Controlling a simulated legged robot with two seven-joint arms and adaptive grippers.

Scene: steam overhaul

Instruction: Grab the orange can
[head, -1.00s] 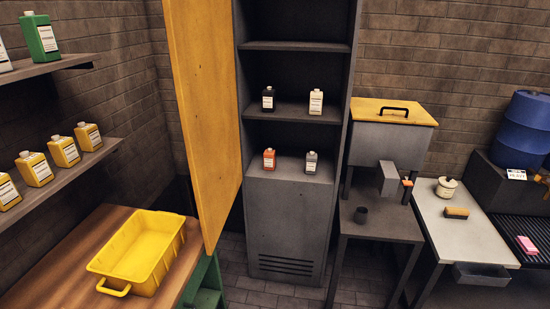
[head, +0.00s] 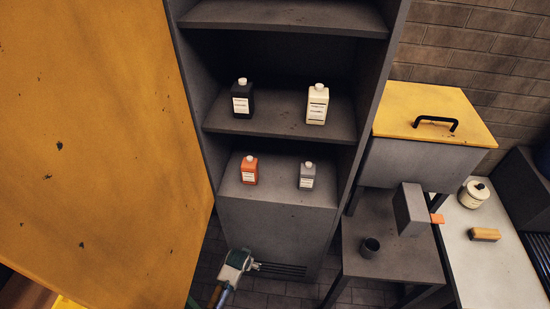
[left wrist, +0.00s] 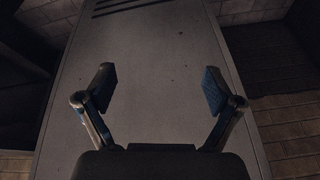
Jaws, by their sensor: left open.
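The orange can (head: 249,170) is a small bottle-shaped container with a white cap and white label. It stands upright on the cabinet's lower shelf (head: 277,190), at the left, in the head view. My left gripper (head: 254,267) is low in front of the cabinet, below the can and apart from it. In the left wrist view the left gripper (left wrist: 160,90) is open and empty, its two fingers spread before a plain grey panel (left wrist: 155,50). The can does not show in the left wrist view. My right gripper is in no view.
A grey bottle (head: 307,176) stands right of the can. A black bottle (head: 242,98) and a cream bottle (head: 317,104) stand on the shelf above. The open yellow door (head: 100,130) fills the left side.

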